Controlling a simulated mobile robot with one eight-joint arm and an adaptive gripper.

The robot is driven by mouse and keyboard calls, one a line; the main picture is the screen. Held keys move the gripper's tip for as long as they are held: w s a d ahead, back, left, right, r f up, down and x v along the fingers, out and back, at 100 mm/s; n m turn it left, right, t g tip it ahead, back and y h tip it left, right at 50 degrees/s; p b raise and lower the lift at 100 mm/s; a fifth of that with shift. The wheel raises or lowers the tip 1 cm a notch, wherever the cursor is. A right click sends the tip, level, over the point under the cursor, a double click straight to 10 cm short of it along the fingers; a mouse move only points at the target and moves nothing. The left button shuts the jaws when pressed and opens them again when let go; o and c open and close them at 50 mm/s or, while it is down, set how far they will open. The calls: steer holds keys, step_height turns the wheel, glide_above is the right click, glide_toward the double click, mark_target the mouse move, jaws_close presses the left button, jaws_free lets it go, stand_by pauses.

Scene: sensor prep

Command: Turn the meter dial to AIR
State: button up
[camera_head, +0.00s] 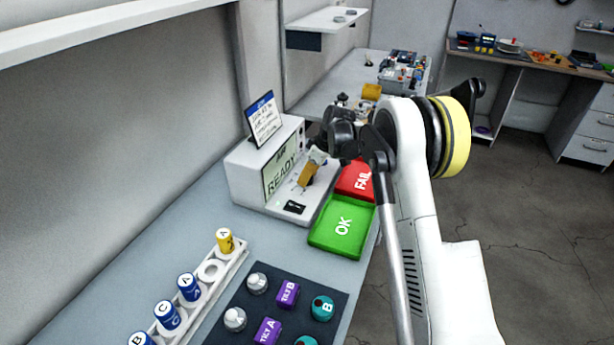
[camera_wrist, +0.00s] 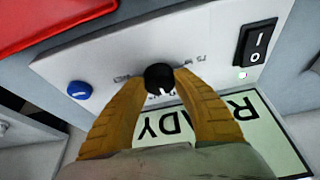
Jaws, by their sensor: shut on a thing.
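The meter (camera_head: 250,160) is a white box on the bench, with a screen (camera_head: 280,177) reading READY under a smaller word. Its black dial (camera_wrist: 159,77) shows in the wrist view, with a white pointer mark on its lower edge. My gripper (camera_wrist: 160,82) has its two yellow fingers on either side of the dial, shut on it. In the head view my gripper (camera_head: 309,170) is at the meter's front face. The labels around the dial are partly hidden by the fingers and too small to read.
A blue button (camera_wrist: 79,91) and a rocker switch (camera_wrist: 256,46) flank the dial. A green OK tray (camera_head: 343,225) and a red FAIL tray (camera_head: 356,180) lie beside the meter. A white rack (camera_head: 211,271) of sensors and a dark mat (camera_head: 262,290) lie nearer.

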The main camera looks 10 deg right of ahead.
steer(key=shift+n+g, duration=0.5)
steer(key=shift+n, duration=0.8)
steer(key=shift+y, duration=0.3)
steer(key=o, duration=1.2)
steer(key=v, duration=1.2)
